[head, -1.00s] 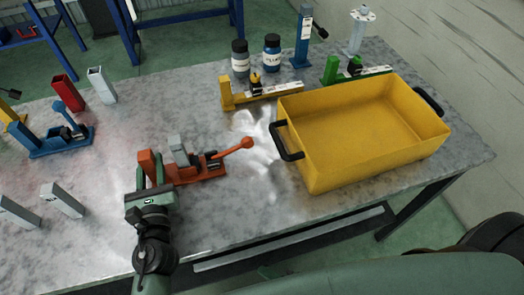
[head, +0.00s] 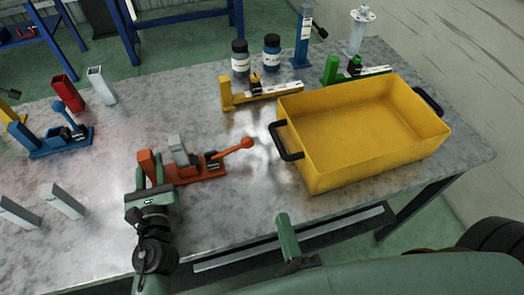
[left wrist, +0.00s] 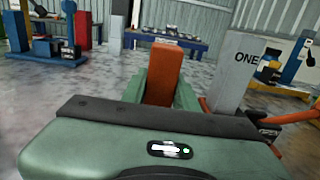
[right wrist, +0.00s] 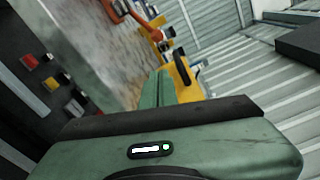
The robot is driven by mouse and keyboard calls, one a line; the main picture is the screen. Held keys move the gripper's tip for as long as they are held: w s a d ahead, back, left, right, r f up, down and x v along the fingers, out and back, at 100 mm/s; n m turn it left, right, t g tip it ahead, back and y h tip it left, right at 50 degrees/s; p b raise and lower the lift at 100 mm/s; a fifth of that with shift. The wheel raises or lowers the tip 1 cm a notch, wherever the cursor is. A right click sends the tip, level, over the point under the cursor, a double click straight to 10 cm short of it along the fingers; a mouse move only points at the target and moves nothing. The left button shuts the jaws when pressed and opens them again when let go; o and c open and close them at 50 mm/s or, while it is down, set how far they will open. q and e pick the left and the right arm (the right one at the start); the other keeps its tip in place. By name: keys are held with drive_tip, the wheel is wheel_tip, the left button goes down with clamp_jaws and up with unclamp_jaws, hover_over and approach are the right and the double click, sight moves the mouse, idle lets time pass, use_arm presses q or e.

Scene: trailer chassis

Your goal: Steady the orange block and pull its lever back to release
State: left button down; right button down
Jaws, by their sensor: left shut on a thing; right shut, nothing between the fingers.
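The orange block (head: 200,174) is a clamp fixture lying on the grey table, with an upright orange post (head: 147,166) at its left end and a grey block clamped near it. Its orange lever (head: 230,151) points to the right and ends in a round knob. My left gripper (head: 148,182) is shut on the upright post; the left wrist view shows the post (left wrist: 164,73) between its fingers. My right gripper (head: 285,228) is shut and empty at the table's front edge, below and right of the lever. The right wrist view shows its closed fingers (right wrist: 158,88) and the lever knob (right wrist: 156,35).
A yellow bin (head: 325,178) with black handles stands right of the lever. A yellow clamp (head: 260,92) and two bottles sit behind. A blue clamp (head: 60,138) and grey blocks (head: 63,201) are at left. The table is bare between the lever and the front edge.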

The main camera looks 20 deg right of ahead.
drive_tip(key=shift+w, duration=0.1)
drive_tip(key=w, duration=0.6)
drive_tip(key=w+d, duration=0.1)
drive_tip(key=w, duration=1.2)
drive_tip(key=shift+w+d+f, duration=0.15)
drive_tip(key=shift+w+f, duration=0.05)
drive_tip(key=shift+w, duration=0.2)
drive_tip(key=shift+r, duration=0.1)
drive_tip(key=shift+r+n, duration=0.35)
drive_tip(key=shift+n, duration=0.05)
drive_tip(key=shift+a+r, duration=0.2)
drive_tip(key=shift+a+r+n, duration=0.25)
drive_tip(key=shift+r+n, duration=0.35)
drive_tip(key=shift+n, duration=0.1)
drive_tip(key=a+r+n, duration=0.7)
drive_tip(key=a+n, duration=0.1)
drive_tip(key=n, duration=0.2)
drive_tip(key=s+a, duration=0.1)
drive_tip(key=s, duration=1.9)
drive_tip(key=shift+f+t, duration=0.3)
drive_tip(key=shift+f, duration=0.05)
